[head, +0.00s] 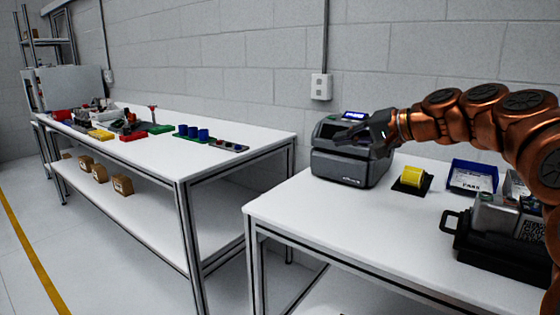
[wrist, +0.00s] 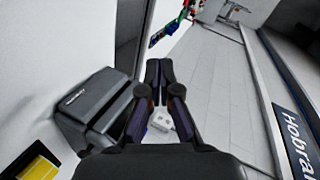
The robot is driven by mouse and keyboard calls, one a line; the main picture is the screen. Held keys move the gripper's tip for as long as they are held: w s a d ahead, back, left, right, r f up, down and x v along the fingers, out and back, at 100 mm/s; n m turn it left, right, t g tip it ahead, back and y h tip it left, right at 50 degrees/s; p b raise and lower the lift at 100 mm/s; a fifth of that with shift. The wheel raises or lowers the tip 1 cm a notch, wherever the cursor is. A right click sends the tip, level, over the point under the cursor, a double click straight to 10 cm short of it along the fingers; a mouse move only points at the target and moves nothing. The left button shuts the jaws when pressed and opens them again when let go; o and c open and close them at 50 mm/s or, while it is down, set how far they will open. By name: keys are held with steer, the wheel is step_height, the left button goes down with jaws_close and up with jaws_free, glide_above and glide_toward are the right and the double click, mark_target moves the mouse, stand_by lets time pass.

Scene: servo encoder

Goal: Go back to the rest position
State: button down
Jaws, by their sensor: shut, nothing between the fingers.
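My gripper (head: 348,137) is at the end of my copper-coloured arm, which reaches in from the right in the head view. It appears in front of the dark grey printer-like machine (head: 350,170) on the near table. In the wrist view my gripper (wrist: 160,70) has its fingertips together with nothing between them, and the machine (wrist: 95,108) is to its left. I cannot tell the exact gap between gripper and machine.
A longer table (head: 235,140) at left carries coloured parts. Floor shows between the tables.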

steer(key=s+a+f+n+g+h, duration=0.2)
steer(key=s+a+f+g, duration=0.15)
steer(key=s+f, duration=0.55)
steer(key=s+a+f+n+g+h, duration=0.1)
steer(key=s+a+f+g+h, duration=0.2)
steer(key=s+f, duration=0.6)
steer(key=s+d+f+g+h, duration=0.25)
steer(key=s+f, duration=0.25)
steer(key=s, duration=0.3)
steer(key=s+d+f+n+g+h, duration=0.1)
steer(key=s+d+f, duration=0.4)
steer(key=s, duration=0.4)
steer(key=s+d+f+g+h, duration=0.1)
steer(key=s+d+f+h, duration=0.15)
steer(key=s+f, duration=0.45)
step_height(320, 180, up, 24)
steer(key=s+p, duration=0.2)
steer(key=p, duration=2)
steer(key=shift+s+t, duration=0.15)
steer(key=shift+t, duration=0.15)
